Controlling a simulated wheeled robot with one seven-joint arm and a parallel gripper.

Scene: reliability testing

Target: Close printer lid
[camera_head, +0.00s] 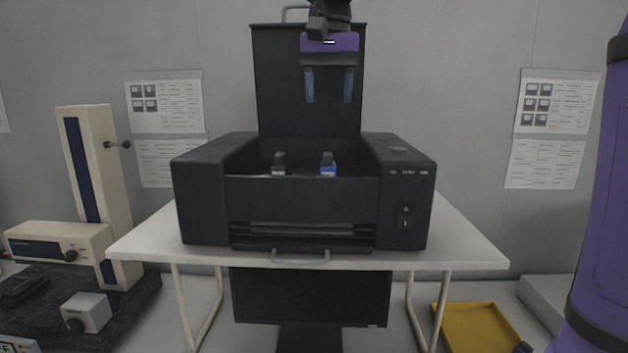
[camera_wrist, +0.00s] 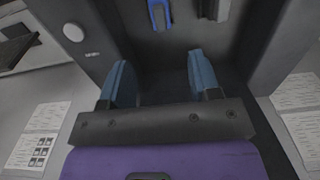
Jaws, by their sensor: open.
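The black printer (camera_head: 402,210) stands on a white table. Its lid (camera_head: 280,80) is raised upright at the back, with a handle (camera_head: 296,10) on its top edge. My gripper (camera_head: 328,88) hangs in front of the upper part of the lid, fingers pointing down and apart, with nothing between them. In the wrist view my gripper (camera_wrist: 158,82) shows two blue fingers spread wide. Inside the open printer are a grey-black cartridge (camera_head: 279,165) and a blue cartridge (camera_head: 328,165). The blue cartridge also shows in the wrist view (camera_wrist: 160,14). I cannot tell whether my gripper touches the lid.
The white table (camera_head: 460,245) has a bare strip right of the printer. A cream instrument (camera_head: 92,190) stands at the left on a dark slab. A yellow tray (camera_head: 474,328) lies low at the right. Papers (camera_head: 165,105) hang on the wall.

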